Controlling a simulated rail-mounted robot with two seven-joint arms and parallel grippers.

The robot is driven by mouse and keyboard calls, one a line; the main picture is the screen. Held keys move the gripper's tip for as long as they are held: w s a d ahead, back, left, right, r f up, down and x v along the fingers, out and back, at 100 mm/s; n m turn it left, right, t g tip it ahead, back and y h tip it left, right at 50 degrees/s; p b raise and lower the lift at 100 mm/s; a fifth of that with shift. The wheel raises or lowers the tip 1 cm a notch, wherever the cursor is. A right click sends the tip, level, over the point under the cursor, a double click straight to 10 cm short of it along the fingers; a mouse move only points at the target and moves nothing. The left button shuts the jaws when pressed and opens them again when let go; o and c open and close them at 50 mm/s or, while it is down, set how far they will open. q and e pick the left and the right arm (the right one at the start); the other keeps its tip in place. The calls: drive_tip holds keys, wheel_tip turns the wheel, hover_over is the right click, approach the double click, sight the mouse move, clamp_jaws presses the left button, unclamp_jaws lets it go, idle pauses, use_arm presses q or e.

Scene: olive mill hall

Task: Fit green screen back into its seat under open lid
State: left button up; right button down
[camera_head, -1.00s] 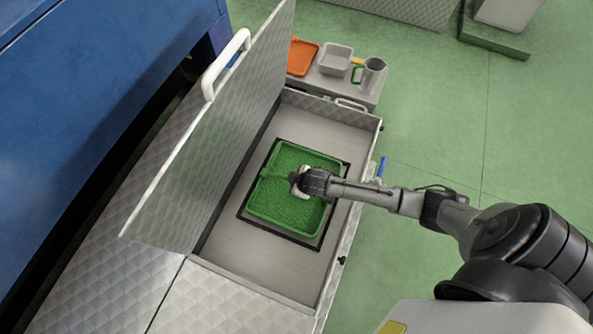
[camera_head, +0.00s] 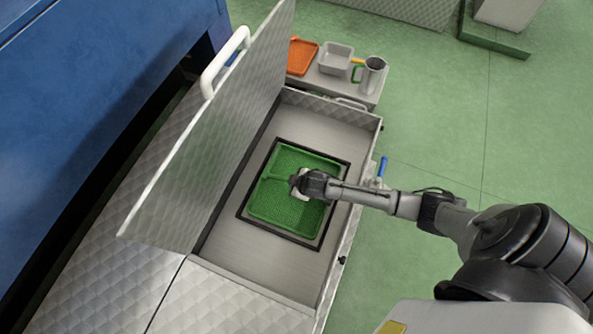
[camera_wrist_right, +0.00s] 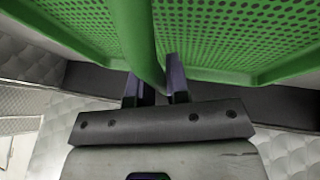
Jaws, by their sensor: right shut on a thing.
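The green screen (camera_head: 285,217) is a rectangular perforated tray with a bar across its middle. It lies inside or just above the black-rimmed seat (camera_head: 262,226) in the open metal bin; I cannot tell whether it touches the bottom. The lid (camera_head: 215,140) stands open on the left, with a white handle. My right gripper (camera_head: 297,182) is over the screen's middle, shut on its bar. In the right wrist view my fingers (camera_wrist_right: 155,88) close around the green bar (camera_wrist_right: 142,45) of the screen. My left gripper is not in view.
Behind the bin, a grey shelf holds an orange tray (camera_head: 302,57), a grey tub (camera_head: 336,58) and a metal jug (camera_head: 371,74) with a green handle. A blue-handled item (camera_head: 382,167) sits at the bin's right edge. Green floor lies open to the right.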

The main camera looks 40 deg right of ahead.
idle(0.4)
drive_tip(key=c, duration=1.1)
unclamp_jaws()
drive_tip(key=shift+w, duration=0.1)
drive_tip(key=shift+c, duration=0.2)
drive_tip(key=shift+o, duration=0.5)
drive_tip(key=shift+f, duration=0.2)
drive_tip(key=shift+s+r, duration=0.3)
drive_tip(key=shift+r, duration=0.1)
drive_tip(key=p+v, duration=0.6)
drive_tip(key=v, duration=0.7)
